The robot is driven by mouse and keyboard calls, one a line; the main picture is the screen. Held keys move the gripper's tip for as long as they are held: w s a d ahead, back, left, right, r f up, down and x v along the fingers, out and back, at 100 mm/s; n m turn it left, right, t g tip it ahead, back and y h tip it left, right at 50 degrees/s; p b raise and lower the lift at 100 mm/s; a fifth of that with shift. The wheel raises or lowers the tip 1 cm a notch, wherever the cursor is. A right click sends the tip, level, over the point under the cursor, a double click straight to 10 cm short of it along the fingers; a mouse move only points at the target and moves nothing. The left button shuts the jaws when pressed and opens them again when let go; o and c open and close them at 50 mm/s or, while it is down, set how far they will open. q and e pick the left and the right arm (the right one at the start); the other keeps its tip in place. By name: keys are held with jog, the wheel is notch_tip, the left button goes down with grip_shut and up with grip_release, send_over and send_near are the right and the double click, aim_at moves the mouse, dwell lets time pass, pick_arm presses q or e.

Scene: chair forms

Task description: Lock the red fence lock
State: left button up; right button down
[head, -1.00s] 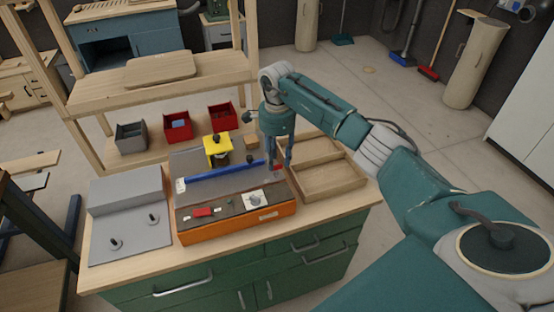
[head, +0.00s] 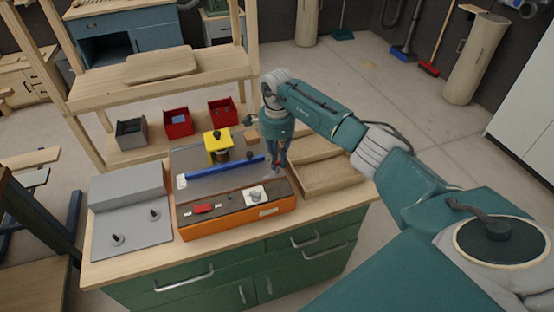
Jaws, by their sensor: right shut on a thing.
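An orange machine (head: 240,222) with a grey top stands on the workbench. A blue fence (head: 222,170) lies across its top. The red fence lock (head: 276,169) is at the fence's right end, mostly hidden by my right gripper. My right gripper (head: 279,166) points down at that end, its fingers close together and shut on the red fence lock. The exact angle of the lock is too small and covered to tell. My left gripper is not in view.
A yellow guard (head: 217,147) stands behind the fence. A red switch (head: 204,209) and a knob (head: 255,196) are on the machine's front. A wooden tray (head: 325,182) lies right of it, a grey plate with pegs (head: 130,240) left. Small bins (head: 178,123) stand behind.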

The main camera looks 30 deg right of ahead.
jog(key=shift+m, duration=0.3)
jog(key=m+b, duration=0.2)
jog(key=m, duration=0.1)
jog(key=shift+w+m, duration=0.1)
jog(key=shift+m, duration=0.3)
jog(key=m+b, duration=0.1)
jog(key=m, duration=0.4)
jog(key=shift+a, duration=0.1)
jog(key=m+b, duration=0.1)
jog(key=m, duration=0.3)
jog(key=shift+w, duration=0.15)
jog(key=m, duration=0.4)
jog(key=shift+w, duration=0.1)
jog(key=shift+r+m, duration=0.1)
jog(key=shift+m, duration=0.3)
jog(key=c, duration=1.7)
grip_release()
jog(key=shift+o, duration=0.2)
notch_tip(320, 180, up, 12)
